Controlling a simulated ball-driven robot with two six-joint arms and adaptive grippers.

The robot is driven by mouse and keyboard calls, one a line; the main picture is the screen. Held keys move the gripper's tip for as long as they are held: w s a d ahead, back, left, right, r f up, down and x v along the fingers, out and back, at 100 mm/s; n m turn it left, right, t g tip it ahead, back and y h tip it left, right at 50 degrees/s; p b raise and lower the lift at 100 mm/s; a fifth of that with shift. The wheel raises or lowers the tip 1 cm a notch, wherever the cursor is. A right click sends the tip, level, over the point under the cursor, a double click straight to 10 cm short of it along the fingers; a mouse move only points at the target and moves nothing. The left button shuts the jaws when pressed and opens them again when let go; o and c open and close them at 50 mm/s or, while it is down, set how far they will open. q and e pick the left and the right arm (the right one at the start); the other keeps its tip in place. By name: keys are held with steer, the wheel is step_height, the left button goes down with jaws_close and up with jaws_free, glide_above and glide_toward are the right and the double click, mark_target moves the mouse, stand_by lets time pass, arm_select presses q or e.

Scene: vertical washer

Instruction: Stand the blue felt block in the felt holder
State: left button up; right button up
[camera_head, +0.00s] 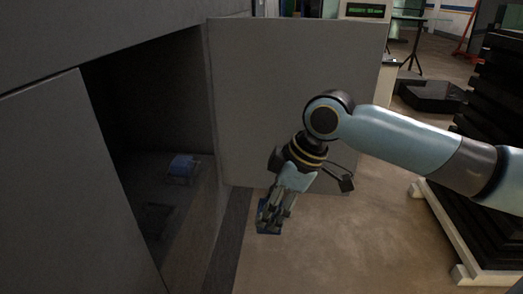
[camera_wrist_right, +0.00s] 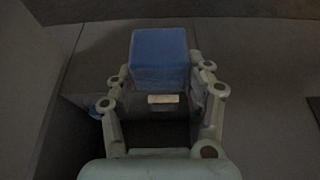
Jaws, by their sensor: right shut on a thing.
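My right gripper (camera_head: 271,212) hangs in front of the open cabinet, pointing down. It is shut on the blue felt block (camera_head: 268,230), which shows dark between the fingertips. In the right wrist view the blue block (camera_wrist_right: 160,60) sits upright between the fingers of my right gripper (camera_wrist_right: 162,82). Inside the dark cabinet a small blue object (camera_head: 182,166) lies on the floor; it may be the felt holder, but it is too dim to tell. The held block is outside the cabinet, to the right of that object and apart from it. My left gripper is not in view.
The grey cabinet's opening is at left, with a grey panel (camera_head: 55,180) on its left side. An open grey door (camera_head: 275,85) stands behind my right arm. Black stacked slabs on a pale pallet (camera_head: 433,215) stand at right. Brown floor (camera_head: 330,250) below the gripper is clear.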

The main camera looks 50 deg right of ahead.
steer(key=shift+s+a+r, duration=0.1)
steer(key=shift+s+r, duration=0.05)
steer(key=shift+r, duration=0.7)
steer(key=shift+w+a, duration=0.3)
steer(key=shift+w, duration=0.1)
steer(key=w+a, duration=0.5)
steer(key=w, duration=0.1)
steer(key=w+a, duration=0.5)
steer(key=w, duration=0.2)
steer(key=w+a, duration=0.5)
steer(key=w, duration=0.1)
steer(key=shift+w+a+f, duration=0.1)
steer(key=shift+w+f, duration=0.15)
steer(key=shift+f, duration=0.95)
arm_select(q)
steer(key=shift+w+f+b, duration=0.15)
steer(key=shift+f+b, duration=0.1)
steer(key=shift+b, duration=0.35)
arm_select(e)
steer(key=shift+f, duration=1.2)
steer(key=o, duration=1.1)
